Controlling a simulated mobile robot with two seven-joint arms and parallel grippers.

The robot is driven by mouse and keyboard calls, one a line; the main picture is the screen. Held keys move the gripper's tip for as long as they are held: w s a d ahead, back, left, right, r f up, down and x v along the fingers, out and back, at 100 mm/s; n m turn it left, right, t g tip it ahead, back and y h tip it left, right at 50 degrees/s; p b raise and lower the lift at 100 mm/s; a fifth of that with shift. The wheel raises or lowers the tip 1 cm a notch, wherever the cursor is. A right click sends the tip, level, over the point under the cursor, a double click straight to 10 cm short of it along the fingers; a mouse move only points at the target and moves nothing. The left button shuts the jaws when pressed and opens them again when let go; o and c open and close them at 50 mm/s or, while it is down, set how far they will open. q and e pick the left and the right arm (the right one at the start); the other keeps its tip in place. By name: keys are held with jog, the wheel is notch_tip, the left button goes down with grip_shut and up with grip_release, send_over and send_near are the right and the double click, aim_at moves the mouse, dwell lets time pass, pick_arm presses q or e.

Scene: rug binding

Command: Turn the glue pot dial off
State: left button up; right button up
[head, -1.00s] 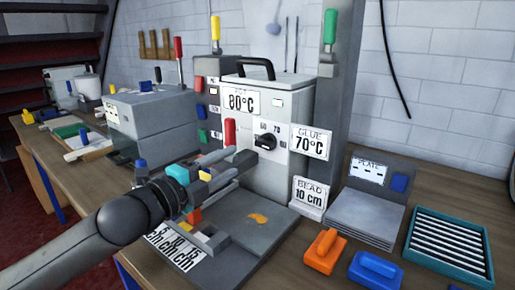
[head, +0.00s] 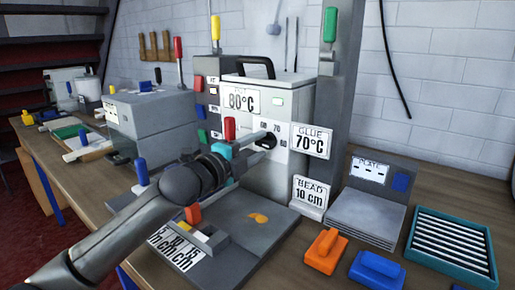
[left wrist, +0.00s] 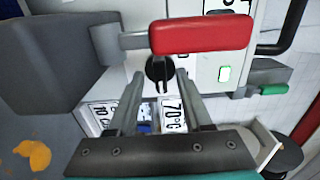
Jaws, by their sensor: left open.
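The glue pot (head: 275,175) is a grey box with a black top handle and an 80°C display. Its black dial (head: 269,140) is on the front panel, partly hidden by my gripper in the head view. My left gripper (head: 256,139) is open, pointing at the dial from the left. In the left wrist view, the dial (left wrist: 158,69) shows between and just beyond the tips of the two open fingers (left wrist: 158,82). I cannot tell whether the fingers touch it. My right gripper is not in view.
A red handle (head: 229,128) stands close to the left gripper and crosses the left wrist view (left wrist: 202,35). A GLUE 70°C sign (head: 311,142) is right of the dial. A BEAD 10 cm sign (head: 311,195) stands below. Orange and blue tools (head: 325,250) lie on the bench.

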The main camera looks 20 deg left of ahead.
pick_arm(q)
jog(key=shift+w, duration=0.1)
grip_shut()
dwell(0.4)
